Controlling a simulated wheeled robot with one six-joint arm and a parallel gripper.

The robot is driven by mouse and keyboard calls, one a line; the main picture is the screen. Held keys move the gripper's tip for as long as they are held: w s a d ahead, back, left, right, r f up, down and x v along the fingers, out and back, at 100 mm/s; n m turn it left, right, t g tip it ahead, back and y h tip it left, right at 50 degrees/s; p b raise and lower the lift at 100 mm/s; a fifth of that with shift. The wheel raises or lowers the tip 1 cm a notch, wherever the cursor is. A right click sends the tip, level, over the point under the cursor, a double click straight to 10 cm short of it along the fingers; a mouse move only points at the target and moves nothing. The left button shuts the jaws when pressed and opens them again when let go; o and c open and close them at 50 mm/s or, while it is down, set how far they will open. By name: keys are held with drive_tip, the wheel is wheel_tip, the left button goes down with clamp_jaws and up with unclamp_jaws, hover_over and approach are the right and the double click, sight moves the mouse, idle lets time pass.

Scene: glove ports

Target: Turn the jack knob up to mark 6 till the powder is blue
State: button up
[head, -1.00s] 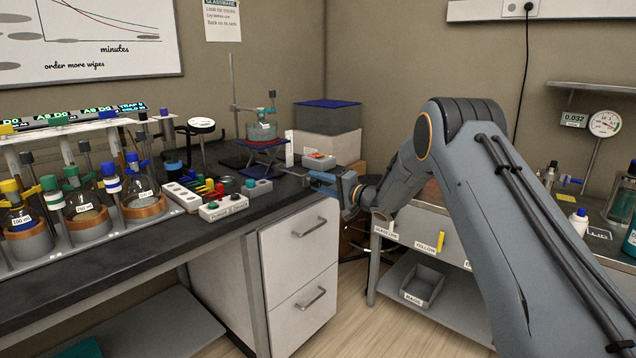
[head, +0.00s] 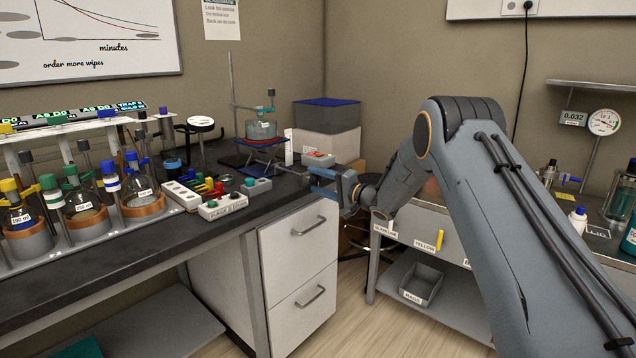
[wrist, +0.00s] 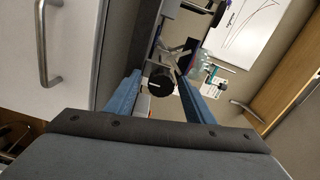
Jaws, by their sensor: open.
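The lab jack (head: 255,162) stands on the dark bench near the back corner, under a small clamped glass vessel (head: 262,131). The powder's colour is too small to tell. A white upright strip (head: 289,147) stands beside the jack; its marks cannot be read. In the wrist view the round black jack knob (wrist: 160,83) faces me, with a pale line across it. My gripper (head: 311,181) is open at the bench's right edge, to the right of the jack. In the wrist view its blue fingers (wrist: 157,76) spread either side of the knob, apart from it.
A small box with a red top (head: 319,159) sits close behind my gripper. A switch box (head: 222,206) and a power strip (head: 180,195) lie at the bench front. A flask rack (head: 90,232) fills the left. White drawers (head: 300,235) lie below the bench edge.

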drive_tip(key=v, duration=0.7)
drive_tip(key=shift+s+d, duration=0.25)
drive_tip(key=shift+d, duration=0.05)
drive_tip(key=s+d+h+p, duration=0.2)
drive_tip(key=s+d+h, duration=0.6)
drive_tip(key=d+h, duration=0.4)
drive_tip(key=s+d+f+n+g, duration=0.1)
drive_tip(key=s+d+n+g, duration=0.1)
drive_tip(key=s, duration=1.2)
drive_tip(key=s+d+f+n+g+h+p, duration=0.1)
drive_tip(key=s+g, duration=0.4)
drive_tip(key=s, duration=1)
drive_tip(key=s+d+f+n+g+h, duration=0.1)
drive_tip(key=s+d+n+g, duration=0.1)
drive_tip(key=s, duration=1.2)
drive_tip(key=shift+s+d+n+g+p, duration=0.35)
drive_tip(key=shift+d+g, duration=0.4)
drive_tip(key=shift+g, duration=0.25)
idle(0.5)
